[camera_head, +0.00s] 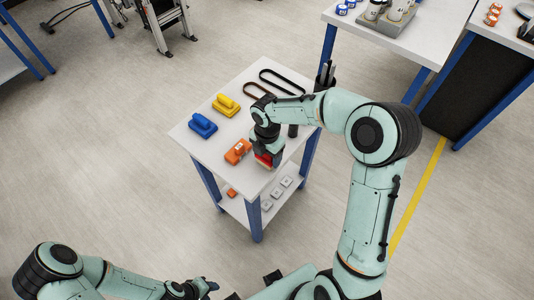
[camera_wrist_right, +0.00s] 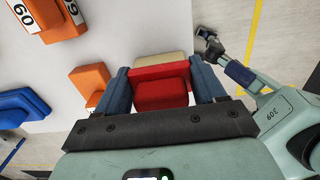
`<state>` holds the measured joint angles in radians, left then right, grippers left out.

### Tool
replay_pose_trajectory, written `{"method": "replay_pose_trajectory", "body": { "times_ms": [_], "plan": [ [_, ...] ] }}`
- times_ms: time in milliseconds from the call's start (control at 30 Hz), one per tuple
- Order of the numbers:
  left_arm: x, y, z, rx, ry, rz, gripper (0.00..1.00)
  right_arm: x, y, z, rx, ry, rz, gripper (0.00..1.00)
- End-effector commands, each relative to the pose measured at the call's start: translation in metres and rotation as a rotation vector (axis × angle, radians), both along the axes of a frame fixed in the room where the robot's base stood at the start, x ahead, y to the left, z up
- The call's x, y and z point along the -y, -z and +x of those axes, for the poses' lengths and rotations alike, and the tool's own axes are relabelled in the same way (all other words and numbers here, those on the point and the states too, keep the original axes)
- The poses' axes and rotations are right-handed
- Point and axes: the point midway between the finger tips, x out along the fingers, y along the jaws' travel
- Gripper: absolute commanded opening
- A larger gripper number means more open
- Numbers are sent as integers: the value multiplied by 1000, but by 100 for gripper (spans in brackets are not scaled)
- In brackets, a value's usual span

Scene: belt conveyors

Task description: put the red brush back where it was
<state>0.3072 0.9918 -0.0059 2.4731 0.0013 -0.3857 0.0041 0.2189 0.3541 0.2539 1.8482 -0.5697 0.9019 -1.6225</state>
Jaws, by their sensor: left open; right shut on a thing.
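The red brush (camera_head: 264,159) is in my right gripper (camera_head: 268,155) near the front right part of the white table top in the head view. The right wrist view shows the red brush (camera_wrist_right: 160,92) between the two blue fingers, with a pale beige strip along its far side. Whether it touches the table cannot be told. My left gripper (camera_head: 205,288) is open and empty at the bottom of the head view, away from the table. It also shows in the right wrist view (camera_wrist_right: 207,42).
A blue brush (camera_head: 202,125), a yellow brush (camera_head: 226,105) and an orange object (camera_head: 238,151) stand on the table (camera_head: 186,134). Two dark belts (camera_head: 282,82) lie at the back. A lower shelf (camera_head: 240,210) holds small pieces. Another table (camera_head: 428,50) stands behind right.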

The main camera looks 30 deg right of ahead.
Motion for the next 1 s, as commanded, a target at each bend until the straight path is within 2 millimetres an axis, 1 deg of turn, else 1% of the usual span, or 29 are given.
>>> {"method": "replay_pose_trajectory", "body": {
  "times_ms": [200, 233, 300, 567, 667, 767, 867, 1000],
  "plan": [
    [0, 2, -1, -1, 0, 0, 43, 0, 3, 0, 0, 0, 0, 45],
    [0, 2, -1, -1, 0, 0, 43, 0, 3, 0, 0, 0, 0, 76],
    [0, 1, -1, -1, 0, 0, 43, 0, 2, 0, 0, 0, 0, 95],
    [0, 1, -1, -1, 0, 0, 43, 0, 2, 0, 0, 0, 0, 95],
    [0, -2, 1, 1, 0, 0, 43, 0, -3, 1, 2, 0, 1, 95],
    [0, -3, 2, 2, 0, 0, 43, 0, -15, 1, 4, 1, -1, 95],
    [0, -6, 5, 6, 0, 0, 43, 0, -36, 2, 7, 0, 0, 95],
    [0, -11, 9, 10, 0, 0, 43, 0, -68, 2, 8, 0, 0, 95]
  ]
}}
